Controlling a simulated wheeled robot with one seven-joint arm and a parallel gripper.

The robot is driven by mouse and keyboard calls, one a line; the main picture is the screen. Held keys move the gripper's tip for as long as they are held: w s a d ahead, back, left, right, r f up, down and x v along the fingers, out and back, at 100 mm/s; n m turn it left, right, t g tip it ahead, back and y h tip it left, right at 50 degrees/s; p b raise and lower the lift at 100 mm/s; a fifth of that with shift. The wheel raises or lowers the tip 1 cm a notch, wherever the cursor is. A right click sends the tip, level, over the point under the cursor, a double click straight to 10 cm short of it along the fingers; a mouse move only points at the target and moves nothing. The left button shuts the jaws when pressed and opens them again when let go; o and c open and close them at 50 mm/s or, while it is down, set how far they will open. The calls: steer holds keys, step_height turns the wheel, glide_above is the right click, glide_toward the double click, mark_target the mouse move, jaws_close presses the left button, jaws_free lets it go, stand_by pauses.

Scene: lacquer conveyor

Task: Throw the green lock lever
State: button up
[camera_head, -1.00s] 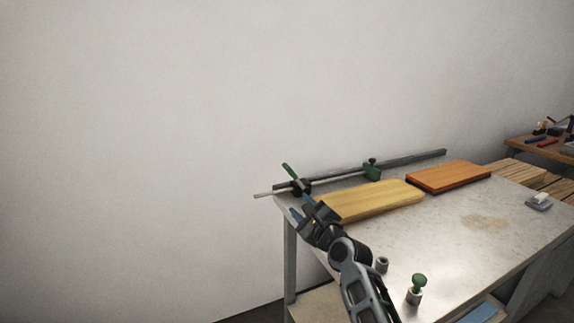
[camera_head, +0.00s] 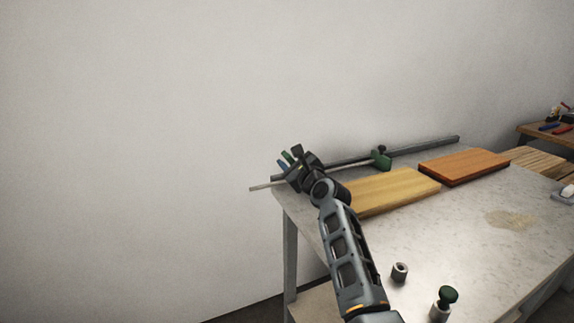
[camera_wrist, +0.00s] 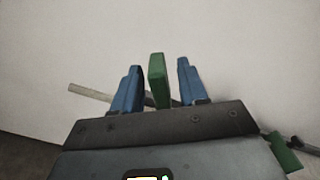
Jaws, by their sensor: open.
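The green lock lever (camera_wrist: 156,82) stands up between the two blue fingers of my gripper (camera_wrist: 158,70) in the wrist view. Gaps show on both sides of it, so the jaws are open around it and not closed on it. In the head view my gripper (camera_head: 291,158) is at the left end of the clamp bar (camera_head: 425,145), by the table's far left corner. Only a small part of the lever shows there among the fingers. The lever's base is hidden behind my gripper.
A green clamp piece (camera_head: 381,158) sits farther along the bar. A yellow board (camera_head: 395,190) and an orange board (camera_head: 464,165) lie on the table (camera_head: 450,230). A green-topped knob (camera_head: 446,297) and a metal cylinder (camera_head: 399,271) stand near the front. A thin rod (camera_head: 262,187) sticks out left.

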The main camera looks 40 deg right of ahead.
steer(key=shift+b+x, duration=0.5)
steer(key=shift+x, duration=0.65)
jaws_close()
